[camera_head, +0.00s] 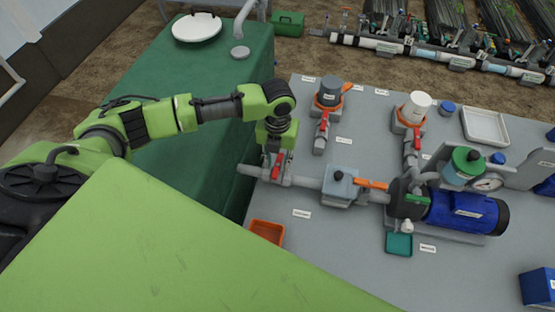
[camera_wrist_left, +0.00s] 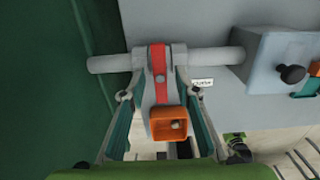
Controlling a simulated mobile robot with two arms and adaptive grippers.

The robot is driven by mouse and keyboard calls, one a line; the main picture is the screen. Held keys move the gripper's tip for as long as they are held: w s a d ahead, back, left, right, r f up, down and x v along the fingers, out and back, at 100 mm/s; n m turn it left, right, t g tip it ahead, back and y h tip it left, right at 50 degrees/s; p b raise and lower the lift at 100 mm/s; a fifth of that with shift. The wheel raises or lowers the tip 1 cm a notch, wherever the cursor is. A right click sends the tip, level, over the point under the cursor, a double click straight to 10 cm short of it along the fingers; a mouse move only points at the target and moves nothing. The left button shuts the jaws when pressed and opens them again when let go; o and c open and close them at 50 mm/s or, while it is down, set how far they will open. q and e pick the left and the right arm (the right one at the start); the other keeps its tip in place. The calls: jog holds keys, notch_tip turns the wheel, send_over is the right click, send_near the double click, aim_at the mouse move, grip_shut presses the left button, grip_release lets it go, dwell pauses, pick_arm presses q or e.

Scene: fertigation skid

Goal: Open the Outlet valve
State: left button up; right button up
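A valve with a red lever (camera_head: 277,168) sits on the left end of the grey pipe, under my left gripper (camera_head: 274,158). In the left wrist view, the red lever (camera_wrist_left: 159,75) lies across the grey pipe (camera_wrist_left: 110,64). My left gripper (camera_wrist_left: 160,85) is open, with one finger on each side of the lever. I cannot tell whether either finger touches it. A small label (camera_wrist_left: 202,82) beside the valve is too blurred to read. Other red levers stand below the dark-capped canister (camera_head: 322,127) and the white-capped canister (camera_head: 416,140). My right gripper is not in view.
A grey box with an orange lever (camera_head: 371,184) and a blue motor pump (camera_head: 468,213) lie along the pipe to the right. An orange tray (camera_head: 267,232) and a green tray (camera_head: 399,244) sit in front. A green-covered table (camera_head: 190,130) stands at left.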

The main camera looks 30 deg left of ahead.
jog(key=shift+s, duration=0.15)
pick_arm(q)
grip_shut()
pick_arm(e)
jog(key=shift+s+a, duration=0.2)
